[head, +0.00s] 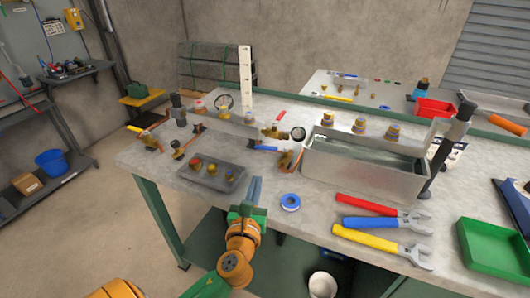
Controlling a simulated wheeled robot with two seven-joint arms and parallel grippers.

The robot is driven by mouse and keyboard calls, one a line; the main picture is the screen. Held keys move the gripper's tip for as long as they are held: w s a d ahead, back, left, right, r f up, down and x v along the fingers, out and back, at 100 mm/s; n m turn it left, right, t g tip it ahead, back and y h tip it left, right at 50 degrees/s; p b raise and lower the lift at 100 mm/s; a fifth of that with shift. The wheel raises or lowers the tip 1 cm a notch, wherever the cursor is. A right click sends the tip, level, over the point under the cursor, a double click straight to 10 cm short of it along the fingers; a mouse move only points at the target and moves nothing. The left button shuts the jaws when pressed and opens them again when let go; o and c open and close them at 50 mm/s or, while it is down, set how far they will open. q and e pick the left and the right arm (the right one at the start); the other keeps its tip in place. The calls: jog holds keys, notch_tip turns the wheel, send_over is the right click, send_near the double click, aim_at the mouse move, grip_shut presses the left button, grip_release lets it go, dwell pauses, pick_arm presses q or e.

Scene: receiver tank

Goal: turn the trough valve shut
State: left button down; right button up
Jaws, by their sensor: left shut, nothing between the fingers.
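A grey metal trough (350,180) stands on the workbench, right of centre. At its left end is a brass valve (287,159) with a blue lever (264,148) pointing left; I cannot tell for sure how far it is turned. Another brass valve (275,132) with a red lever sits just behind, beside a round gauge (298,133). My left gripper (255,189) is shut and empty over the bench's front edge, in front of the blue lever and apart from it. My right gripper is not in view.
A dark tray (213,184) with several brass fittings lies left of my gripper. A blue tape roll (290,202) lies to its right. Red, blue and yellow wrenches (385,223) and a green bin (492,250) lie further right.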

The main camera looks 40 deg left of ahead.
aim_at(264, 149)
pick_arm(q)
jog(key=x, duration=1.1)
jog(key=shift+w+a, duration=0.15)
jog(key=shift+w, duration=0.2)
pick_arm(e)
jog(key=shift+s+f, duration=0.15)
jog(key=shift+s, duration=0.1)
